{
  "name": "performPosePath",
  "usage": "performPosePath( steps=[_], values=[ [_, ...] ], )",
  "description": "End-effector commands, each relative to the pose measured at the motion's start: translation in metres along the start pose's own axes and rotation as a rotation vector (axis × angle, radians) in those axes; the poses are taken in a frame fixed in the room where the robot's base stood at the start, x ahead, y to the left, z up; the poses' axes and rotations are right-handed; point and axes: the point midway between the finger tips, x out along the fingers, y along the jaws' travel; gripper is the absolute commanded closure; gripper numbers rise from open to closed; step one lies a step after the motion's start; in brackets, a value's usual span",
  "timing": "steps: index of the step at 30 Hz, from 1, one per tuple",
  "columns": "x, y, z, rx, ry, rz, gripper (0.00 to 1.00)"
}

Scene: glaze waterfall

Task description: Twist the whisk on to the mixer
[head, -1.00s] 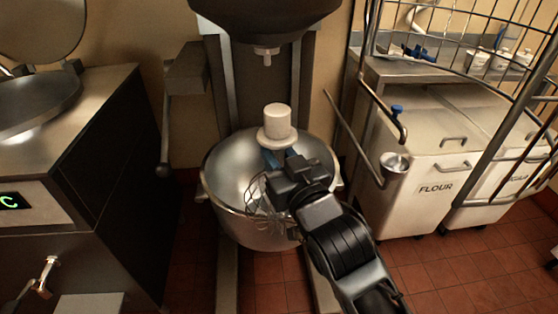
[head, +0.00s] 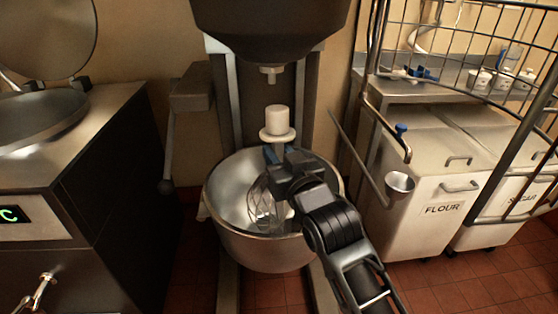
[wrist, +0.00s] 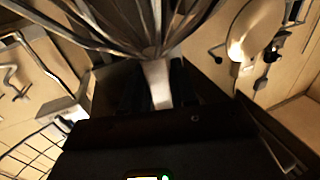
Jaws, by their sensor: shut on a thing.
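The mixer (head: 268,22) stands at the centre, with a pale drive shaft (head: 271,73) pointing down from its dark head. The whisk (head: 278,122) is upright below the shaft, its white flanged hub on top. A visible gap separates hub and shaft; the hub looks slightly right of it. The wire cage hangs inside the steel bowl's opening, partly hidden by my arm. My gripper (head: 271,153) is shut on the whisk's neck below the flange. In the wrist view, the whisk's neck (wrist: 158,84) sits between the fingers (wrist: 157,92), with wires spreading above.
The steel bowl (head: 235,238) surrounds the whisk's lower part. A wire rack (head: 470,45) and flour bin (head: 438,205) stand at the right. A dark-sided appliance (head: 120,180) stands at the left. A bracket with a lever (head: 188,92) juts from the mixer's left side.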

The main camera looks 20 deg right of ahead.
Motion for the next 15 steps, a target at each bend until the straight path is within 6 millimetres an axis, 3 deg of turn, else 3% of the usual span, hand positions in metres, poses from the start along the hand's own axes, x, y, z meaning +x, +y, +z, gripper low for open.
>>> performPosePath(
  steps=[1,15],
  values=[
    [0.004,0.003,0.008,-0.006,-0.013,0.004,1.00],
    [0.034,0.012,0.011,-0.007,-0.013,0.004,1.00]
  ],
)
